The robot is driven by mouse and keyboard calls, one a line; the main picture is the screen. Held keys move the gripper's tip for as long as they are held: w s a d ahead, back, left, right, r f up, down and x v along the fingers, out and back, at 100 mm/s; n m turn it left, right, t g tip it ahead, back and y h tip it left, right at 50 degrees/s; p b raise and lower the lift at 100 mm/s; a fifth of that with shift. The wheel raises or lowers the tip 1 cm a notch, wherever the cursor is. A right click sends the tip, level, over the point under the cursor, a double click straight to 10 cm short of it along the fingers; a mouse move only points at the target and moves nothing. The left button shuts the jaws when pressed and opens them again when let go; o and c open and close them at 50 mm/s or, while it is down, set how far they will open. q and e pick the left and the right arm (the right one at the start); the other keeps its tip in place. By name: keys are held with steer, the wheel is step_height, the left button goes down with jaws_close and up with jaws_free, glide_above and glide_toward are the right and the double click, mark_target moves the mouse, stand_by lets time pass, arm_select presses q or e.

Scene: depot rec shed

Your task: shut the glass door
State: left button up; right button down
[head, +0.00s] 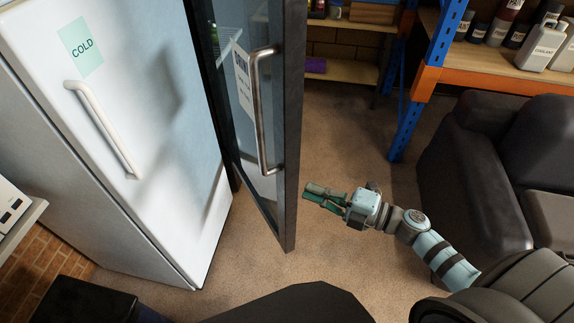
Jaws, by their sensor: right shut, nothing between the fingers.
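The glass door (226,108) has a dark frame and a long metal handle (260,115). It stands open, swung out toward me beside a white fridge, and a paper notice shows at the glass. My right gripper (311,196) has green fingers, shut with nothing between them. In the picture it is just right of the door's free edge (291,165), below the handle's height. I cannot tell whether the fingertips touch the frame. My left gripper is out of view. Most of the cabinet behind the door is hidden.
The white fridge (160,130) with a "COLD" label (81,46) stands left of the door. A dark armchair (480,150) is at the right, with another seat (520,290) nearer. Blue-and-orange shelving (427,80) holds bottles at the back.

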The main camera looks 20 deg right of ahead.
mark_target(265, 166)
steer(key=w+a+r+n+y+p, duration=0.1)
steer(key=w+a+r+n+p, duration=0.1)
steer(key=w+a, duration=0.5)
steer(key=d, duration=0.2)
steer(key=shift+s+d+f+g, duration=0.25)
steer(key=shift+d+g, duration=0.05)
steer(key=shift+d, duration=0.05)
steer(key=shift+a, duration=0.15)
